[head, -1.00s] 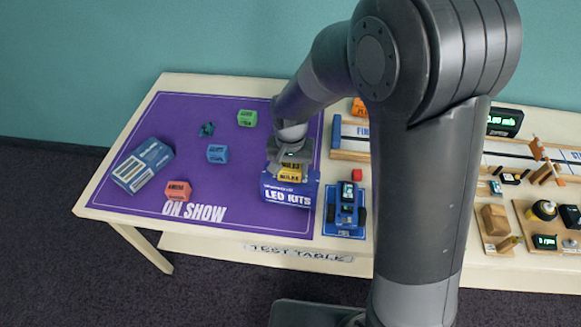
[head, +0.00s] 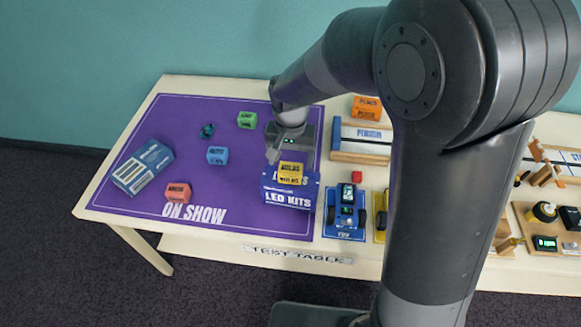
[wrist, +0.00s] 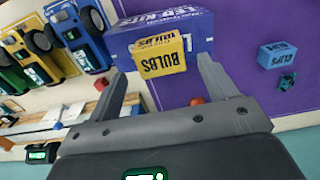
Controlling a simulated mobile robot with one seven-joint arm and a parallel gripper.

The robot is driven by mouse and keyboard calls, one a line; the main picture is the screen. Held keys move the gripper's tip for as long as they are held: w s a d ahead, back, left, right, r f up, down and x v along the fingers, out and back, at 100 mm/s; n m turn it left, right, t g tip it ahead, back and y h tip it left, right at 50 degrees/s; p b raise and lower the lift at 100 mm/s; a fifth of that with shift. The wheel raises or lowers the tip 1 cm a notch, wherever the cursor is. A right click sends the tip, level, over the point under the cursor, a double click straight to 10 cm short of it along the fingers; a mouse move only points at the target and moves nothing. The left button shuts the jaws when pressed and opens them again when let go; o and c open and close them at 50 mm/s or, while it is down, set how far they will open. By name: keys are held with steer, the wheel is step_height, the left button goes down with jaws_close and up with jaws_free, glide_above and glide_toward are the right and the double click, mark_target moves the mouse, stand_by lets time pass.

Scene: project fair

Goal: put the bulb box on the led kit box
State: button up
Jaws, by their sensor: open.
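The yellow bulb box (head: 290,172) sits on top of the blue led kit box (head: 289,197) near the front right of the purple mat. In the wrist view the bulb box (wrist: 159,57) rests against the top face of the led kit box (wrist: 196,29). My gripper (head: 272,155) is just behind the boxes, toward the back of the table. In the wrist view my gripper (wrist: 162,88) has its two fingers wide apart, with nothing between them, clear of the bulb box.
On the purple mat (head: 235,178) are a blue-grey box (head: 143,166), an orange box (head: 177,192), a blue box (head: 217,155), a green box (head: 247,120) and a small teal item (head: 207,131). A blue toy car (head: 347,208) stands to the right.

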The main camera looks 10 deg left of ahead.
mark_target(291, 168)
step_height(291, 168, up, 7)
steer(key=s+d+r+t, duration=0.1)
steer(key=s+d+r, duration=0.25)
steer(key=d, duration=0.25)
steer(key=s+d+r+t, duration=0.2)
steer(key=d+r, duration=0.3)
steer(key=d, duration=0.2)
steer(key=s+d+r+t, duration=0.2)
steer(key=s+d, duration=0.7)
steer(key=s, duration=0.1)
steer(key=shift+s+r+t, duration=0.25)
steer(key=shift+r+t, duration=0.05)
